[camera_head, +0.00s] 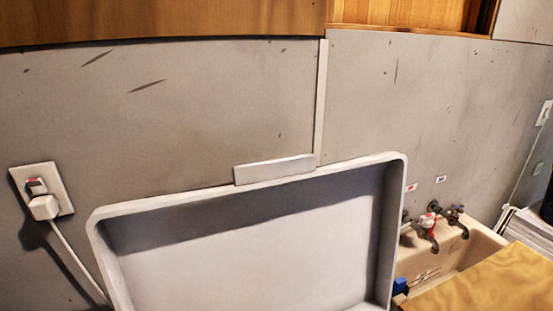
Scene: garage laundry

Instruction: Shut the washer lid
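The washer lid (255,265) is a pale grey-white panel with a raised rim. It stands open and upright in the lower middle of the head view, its hollow inner side facing me. A flat tab (274,169) sticks up from the middle of its top edge. The lower part of the lid and the washer body below it are outside the view. My gripper is not in view.
A grey scuffed wall stands behind the lid. A white outlet (42,190) with a plug and cord is at the left. A beige utility sink (470,243) with taps (430,222) is at the right, beside a wooden surface (485,285). Wooden cabinets (160,18) run above.

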